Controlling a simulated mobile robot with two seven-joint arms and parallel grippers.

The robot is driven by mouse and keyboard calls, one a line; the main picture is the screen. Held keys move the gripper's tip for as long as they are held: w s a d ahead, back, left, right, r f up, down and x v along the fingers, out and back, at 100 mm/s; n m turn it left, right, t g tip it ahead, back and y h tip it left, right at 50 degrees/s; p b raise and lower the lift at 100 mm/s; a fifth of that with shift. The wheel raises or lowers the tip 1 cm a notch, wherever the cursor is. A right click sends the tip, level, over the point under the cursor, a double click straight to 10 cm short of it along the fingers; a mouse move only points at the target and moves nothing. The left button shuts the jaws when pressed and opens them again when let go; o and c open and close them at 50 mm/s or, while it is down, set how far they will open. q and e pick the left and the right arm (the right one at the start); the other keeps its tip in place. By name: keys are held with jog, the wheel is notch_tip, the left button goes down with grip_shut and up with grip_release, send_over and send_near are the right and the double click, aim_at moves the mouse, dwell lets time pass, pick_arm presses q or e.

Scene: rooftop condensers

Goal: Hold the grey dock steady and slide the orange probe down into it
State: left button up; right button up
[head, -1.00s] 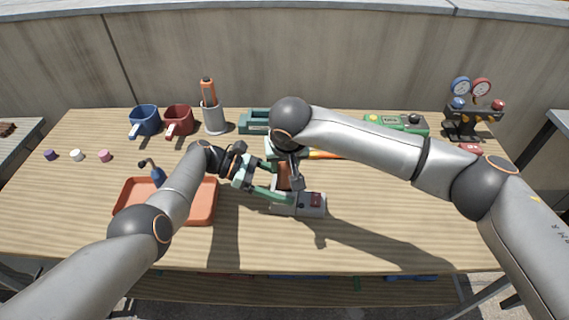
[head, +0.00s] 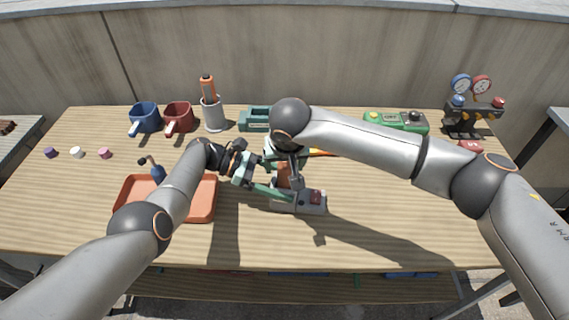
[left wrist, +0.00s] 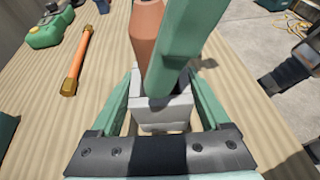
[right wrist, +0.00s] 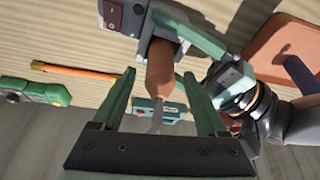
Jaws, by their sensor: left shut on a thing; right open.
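The grey dock (head: 308,201) stands on the bench, with a dark red patch on its right part. My left gripper (left wrist: 165,88) is shut on the dock's socket block (left wrist: 165,116), one green finger on each side. The orange probe (head: 284,176) stands in the socket; it also shows in the left wrist view (left wrist: 147,35). How deep it sits cannot be told. My right gripper (right wrist: 159,76) is open, its fingers on either side of the probe (right wrist: 160,62) with gaps visible. A thin pale cord (right wrist: 157,118) runs from the probe's top.
An orange rod (head: 322,153) and a teal case (head: 255,119) lie behind the dock. A grey cup (head: 213,116) holding an orange tool, two mugs and an orange tray (head: 200,205) are left. A green meter (head: 395,122) and gauges (head: 471,86) are right. The bench's front right is clear.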

pick_arm(q)
jog(key=shift+r, duration=0.1)
pick_arm(e)
jog(key=v, duration=1.2)
jog(key=shift+w, duration=0.1)
pick_arm(q)
jog(key=o, duration=0.9)
jog(key=p+v, duration=0.1)
jog(key=v, duration=0.8)
pick_arm(e)
jog(key=shift+r, duration=0.55)
